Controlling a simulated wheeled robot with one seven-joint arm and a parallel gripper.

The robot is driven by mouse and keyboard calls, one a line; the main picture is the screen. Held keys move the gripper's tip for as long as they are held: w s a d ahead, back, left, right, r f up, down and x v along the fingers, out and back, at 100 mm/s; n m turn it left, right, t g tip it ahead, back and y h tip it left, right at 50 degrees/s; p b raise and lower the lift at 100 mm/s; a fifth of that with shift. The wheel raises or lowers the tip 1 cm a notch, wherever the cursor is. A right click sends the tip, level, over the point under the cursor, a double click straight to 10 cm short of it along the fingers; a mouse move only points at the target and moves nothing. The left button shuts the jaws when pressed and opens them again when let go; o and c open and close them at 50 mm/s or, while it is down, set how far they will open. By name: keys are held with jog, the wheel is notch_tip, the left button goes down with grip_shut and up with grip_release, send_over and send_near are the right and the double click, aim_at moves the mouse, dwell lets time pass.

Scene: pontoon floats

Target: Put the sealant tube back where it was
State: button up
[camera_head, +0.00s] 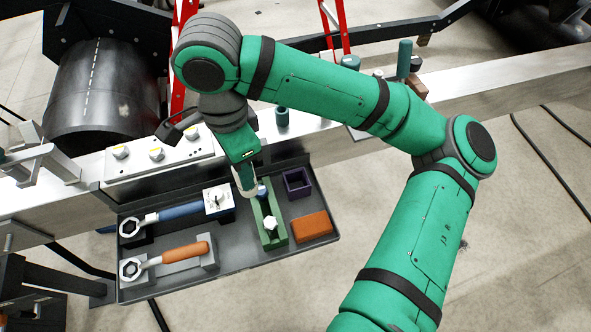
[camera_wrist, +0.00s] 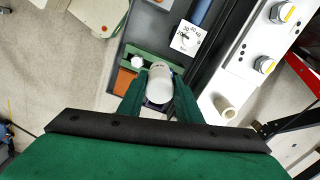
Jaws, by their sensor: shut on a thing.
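My gripper (camera_wrist: 160,90) is shut on a white tube (camera_wrist: 158,82), which I take to be the sealant tube. Its rounded pale end shows between the two green fingers. In the head view my gripper (camera_head: 247,188) is low over the back end of a narrow green holder (camera_head: 280,236), and the tube is mostly hidden by the fingers. A white hex-headed piece (camera_head: 270,223) stands in the front part of the holder. The holder (camera_wrist: 130,50) lies just beyond the tube in the wrist view. I cannot tell whether the tube touches it.
The dark tray (camera_head: 235,258) also holds a blue-handled wrench (camera_head: 180,211), an orange-handled wrench (camera_head: 185,252), an orange block (camera_head: 311,226) and an open purple box (camera_head: 297,182). A panel with several knobs (camera_head: 157,155) is on the metal beam behind. Bare tray shows in front of the holder.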

jog(key=w+d+f, duration=0.8)
jog(key=d+f, duration=0.2)
jog(key=f, duration=0.2)
jog(key=shift+w+d+f, duration=0.15)
jog(key=shift+d+f, duration=0.1)
jog(key=shift+f, duration=0.25)
jog(key=o, duration=1)
jog(key=shift+o, duration=0.2)
notch_tip(320, 180, up, 12)
jog(key=shift+d, duration=0.15)
